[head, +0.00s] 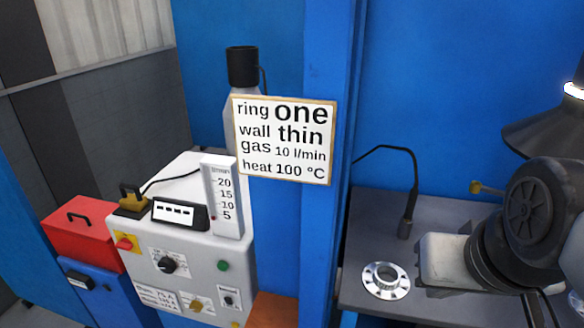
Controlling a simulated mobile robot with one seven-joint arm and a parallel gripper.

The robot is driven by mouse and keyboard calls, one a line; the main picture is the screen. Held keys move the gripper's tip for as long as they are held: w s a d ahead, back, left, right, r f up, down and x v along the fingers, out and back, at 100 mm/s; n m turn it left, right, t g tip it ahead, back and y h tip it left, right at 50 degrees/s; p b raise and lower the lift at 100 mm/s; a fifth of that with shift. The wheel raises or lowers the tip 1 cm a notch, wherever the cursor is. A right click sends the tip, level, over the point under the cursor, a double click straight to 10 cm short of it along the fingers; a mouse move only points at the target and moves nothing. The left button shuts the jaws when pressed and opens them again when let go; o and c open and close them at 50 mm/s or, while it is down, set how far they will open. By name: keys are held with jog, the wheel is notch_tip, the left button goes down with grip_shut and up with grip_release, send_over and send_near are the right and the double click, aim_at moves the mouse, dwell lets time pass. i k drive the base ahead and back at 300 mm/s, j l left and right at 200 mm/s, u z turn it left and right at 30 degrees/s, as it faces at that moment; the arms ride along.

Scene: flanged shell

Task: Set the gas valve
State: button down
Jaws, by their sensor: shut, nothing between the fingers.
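The white machine (195,246) stands at the lower left. A flow gauge (222,197) marked l/min, with 20, 15, 10 and 5, stands upright on top of it. A small red spot shows low on the gauge, near the 5 mark. The front panel has a black rotary knob (167,264), a green button (223,265) and a small brass-coloured fitting (196,304) low down. I cannot tell for sure which part is the gas valve. A sign (284,140) reads ring one, wall thin, gas 10 l/min, heat 100 °C. My gripper's fingers are not visible.
A grey bench (362,240) at right bears a silver flanged ring (386,280) and a pale block (455,260). A dark ribbed body with a round cap covers the right. A blue post (325,235) separates bench and machine. A red box (82,228) stands left.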

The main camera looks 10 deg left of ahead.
aim_at(195, 307)
jog(key=i+l+u, duration=0.1)
jog(key=u, duration=1.6)
jog(key=k+l+u, duration=0.2)
jog(key=l+z, duration=0.1)
jog(key=z, duration=0.4)
jog(key=i+j, duration=0.15)
jog(key=j, duration=0.35)
jog(key=i+j+z, duration=0.15)
jog(key=j, duration=0.35)
jog(key=i+j, duration=0.1)
jog(key=j, duration=0.45)
jog(key=i+j+z, duration=0.15)
jog(key=j, duration=0.9)
jog(key=i+z, duration=0.05)
